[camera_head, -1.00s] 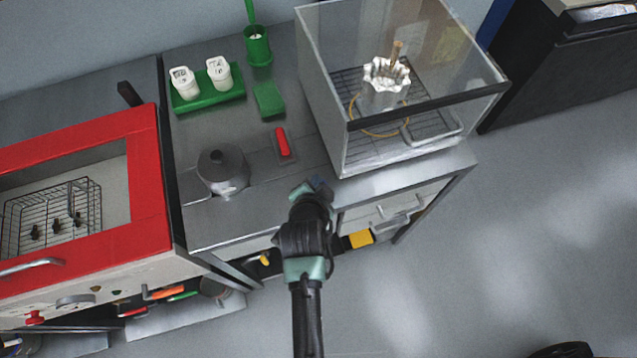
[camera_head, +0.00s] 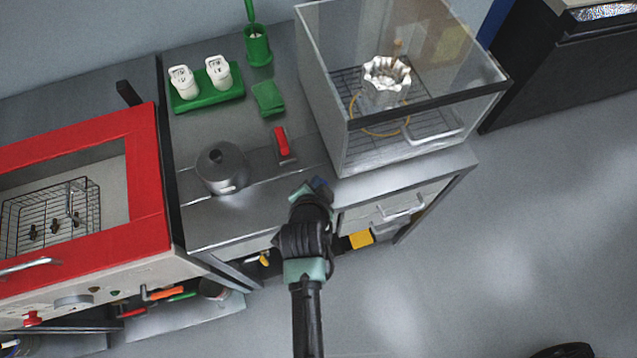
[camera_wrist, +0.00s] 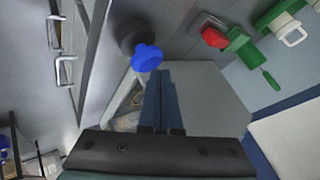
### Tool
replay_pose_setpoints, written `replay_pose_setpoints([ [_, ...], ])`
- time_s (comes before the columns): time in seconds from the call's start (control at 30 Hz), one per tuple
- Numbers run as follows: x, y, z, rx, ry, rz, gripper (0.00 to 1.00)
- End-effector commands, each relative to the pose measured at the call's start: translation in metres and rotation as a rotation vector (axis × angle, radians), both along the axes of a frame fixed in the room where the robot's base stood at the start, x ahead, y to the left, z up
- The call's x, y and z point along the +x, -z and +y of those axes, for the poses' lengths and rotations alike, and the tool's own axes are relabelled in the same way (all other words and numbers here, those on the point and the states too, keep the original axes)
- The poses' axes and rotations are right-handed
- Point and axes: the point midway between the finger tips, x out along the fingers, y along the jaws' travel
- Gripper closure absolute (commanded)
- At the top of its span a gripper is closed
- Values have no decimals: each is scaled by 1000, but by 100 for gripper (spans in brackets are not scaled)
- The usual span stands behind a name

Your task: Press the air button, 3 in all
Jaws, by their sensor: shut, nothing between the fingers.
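A blue rounded button (camera_wrist: 147,57) on a dark round base shows in the wrist view. I take it for the air button; no label is readable. The button's lower side is partly hidden by the fingers.
The clear box (camera_head: 420,145) with a fluted metal piece inside stands right of my gripper. A grey lidded pot (camera_head: 222,170), a red-handled item (camera_head: 282,142) and a green rack (camera_head: 205,101) stand on the counter (camera_head: 280,200). A red-framed cabinet (camera_head: 148,180) is left.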

Motion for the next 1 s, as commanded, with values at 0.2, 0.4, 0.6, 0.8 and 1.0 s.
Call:
replay_pose_setpoints([
  [0.2,0,1,0,0,0,0,100],
  [0.4,0,4,0,0,0,0,100],
  [0.6,0,6,0,0,0,0,100],
  [0.8,0,9,0,0,1,1,100],
  [1.0,0,11,0,0,0,1,100],
])
